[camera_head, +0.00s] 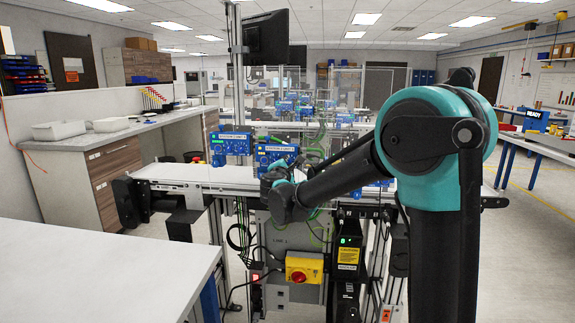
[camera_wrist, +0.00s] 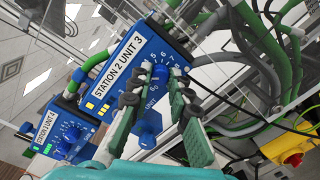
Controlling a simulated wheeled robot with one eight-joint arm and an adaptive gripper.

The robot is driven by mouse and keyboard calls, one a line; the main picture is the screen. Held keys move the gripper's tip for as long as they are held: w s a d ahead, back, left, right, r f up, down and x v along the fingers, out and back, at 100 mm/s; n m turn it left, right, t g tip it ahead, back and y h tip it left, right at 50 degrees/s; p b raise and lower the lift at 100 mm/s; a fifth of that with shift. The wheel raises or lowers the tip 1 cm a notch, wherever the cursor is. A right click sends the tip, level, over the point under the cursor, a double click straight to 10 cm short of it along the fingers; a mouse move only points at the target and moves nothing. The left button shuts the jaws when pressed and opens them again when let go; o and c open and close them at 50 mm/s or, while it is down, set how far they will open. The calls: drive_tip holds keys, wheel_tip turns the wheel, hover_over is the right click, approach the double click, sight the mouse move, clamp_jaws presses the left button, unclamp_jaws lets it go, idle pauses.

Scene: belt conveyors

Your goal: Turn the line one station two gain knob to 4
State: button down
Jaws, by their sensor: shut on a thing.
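In the wrist view a blue control box (camera_wrist: 135,50) reads "STATION 2 UNIT 3". A round blue knob (camera_wrist: 159,74) with a printed number scale around it is on its face. My gripper (camera_wrist: 158,83) has its two dark fingers on either side of this knob and is shut on it. The fingers cover part of the scale, and I cannot tell which number the knob points to. A second blue knob (camera_wrist: 148,122) shows lower, between the fingers. In the head view my gripper (camera_head: 275,182) is in front of the box (camera_head: 275,151), partly hidden by my arm.
Another blue box (camera_wrist: 65,138) with a dial stands at left in the wrist view. Green and grey cables (camera_wrist: 235,60) run at right, near a yellow-red switch (camera_wrist: 290,146). In the head view the conveyor (camera_head: 180,178) lies behind my gripper, and a white table (camera_head: 90,265) is at front left.

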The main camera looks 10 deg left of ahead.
drive_tip(key=c, duration=1.7)
unclamp_jaws()
drive_tip(key=shift+s, duration=0.1)
drive_tip(key=s, duration=1.1)
drive_tip(key=shift+s+a+r, duration=0.15)
drive_tip(key=shift+s+a, duration=0.2)
drive_tip(key=shift+s, duration=0.05)
